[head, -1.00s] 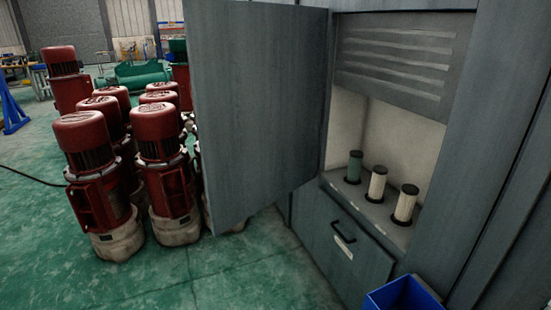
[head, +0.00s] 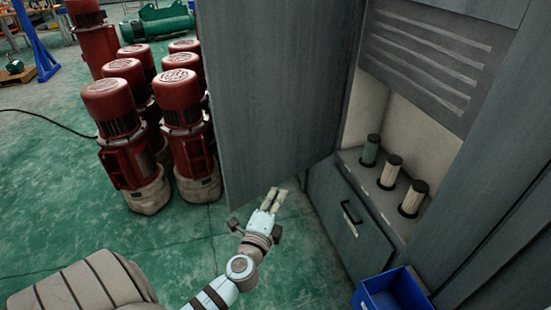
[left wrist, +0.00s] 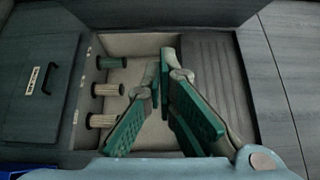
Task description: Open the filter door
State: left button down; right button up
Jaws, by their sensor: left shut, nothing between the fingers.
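The grey filter door (head: 270,90) stands swung wide open on the left of the cabinet opening in the head view. Behind it the compartment shows one green filter (head: 370,151) and two cream filters (head: 390,172) (head: 413,198) upright on a ledge. My left gripper (head: 279,192) is shut and empty, near the lower edge of the door; whether it touches the door I cannot tell. In the left wrist view its fingers (left wrist: 165,62) come together in front of the open compartment (left wrist: 110,135), with the filters to their left. My right gripper is not in view.
A drawer (head: 345,225) with a dark handle is shut below the compartment. A blue bin (head: 390,292) stands in front of the cabinet at the bottom right. Several red motors (head: 125,150) stand left of the door. The green floor (head: 60,220) between is clear.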

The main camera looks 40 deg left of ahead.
pick_arm(q)
jog(key=w+a, duration=0.7)
jog(key=w, duration=0.1)
jog(key=shift+w+a+f, duration=0.25)
